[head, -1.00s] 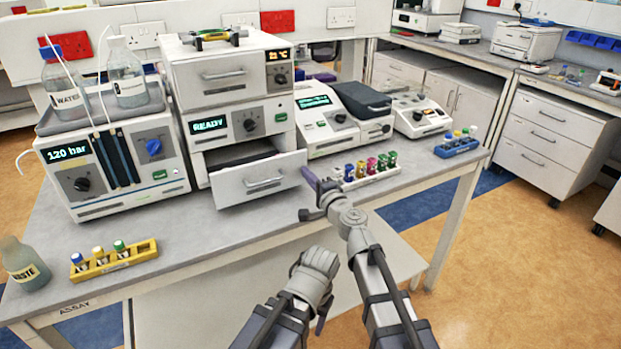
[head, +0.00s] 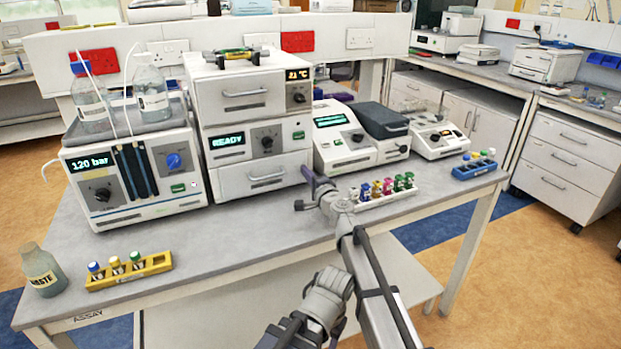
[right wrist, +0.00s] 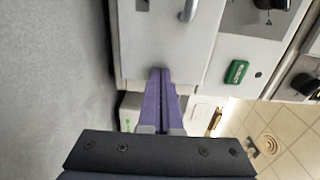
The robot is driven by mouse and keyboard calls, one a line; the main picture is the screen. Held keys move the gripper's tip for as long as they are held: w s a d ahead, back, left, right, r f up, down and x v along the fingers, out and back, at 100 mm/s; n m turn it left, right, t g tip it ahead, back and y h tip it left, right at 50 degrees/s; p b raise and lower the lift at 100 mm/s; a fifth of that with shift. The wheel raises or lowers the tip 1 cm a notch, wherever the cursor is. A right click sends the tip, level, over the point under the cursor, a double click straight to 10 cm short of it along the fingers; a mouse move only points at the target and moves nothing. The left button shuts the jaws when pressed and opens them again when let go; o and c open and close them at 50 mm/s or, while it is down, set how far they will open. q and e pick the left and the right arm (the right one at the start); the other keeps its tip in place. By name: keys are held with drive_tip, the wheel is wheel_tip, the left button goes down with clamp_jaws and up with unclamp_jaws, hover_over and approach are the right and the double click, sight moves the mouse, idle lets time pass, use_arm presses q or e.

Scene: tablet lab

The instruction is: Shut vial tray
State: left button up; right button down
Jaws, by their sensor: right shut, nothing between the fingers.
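The vial tray is the white drawer (head: 262,174) with a bar handle, in the lowest part of the stack under the "READY" panel (head: 246,140). Its front now sits about flush with the housing, and its inside is hidden. My right gripper (head: 305,190) is shut and empty, just in front of the drawer's right end. In the right wrist view, its purple fingertips (right wrist: 160,72) lie together against or very near the edge of the drawer front (right wrist: 150,40). Contact is unclear. My left gripper (head: 330,325) is low at the front, its fingers mostly hidden.
A rack of coloured vials (head: 385,192) stands just right of my right gripper. A yellow vial rack (head: 130,272) and a waste bottle (head: 43,270) are at the front left. The pump unit (head: 132,185) stands left of the stack. The bench front between is clear.

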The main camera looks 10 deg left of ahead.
drive_tip(key=shift+w+a+r, duration=0.1)
drive_tip(key=shift+w+r, duration=0.05)
drive_tip(key=shift+w, duration=0.05)
drive_tip(key=shift+s+d, duration=0.2)
drive_tip(key=shift+s, duration=0.15)
drive_tip(key=v, duration=1.3)
drive_tip(key=shift+s+d, duration=0.2)
drive_tip(key=shift+s, duration=0.1)
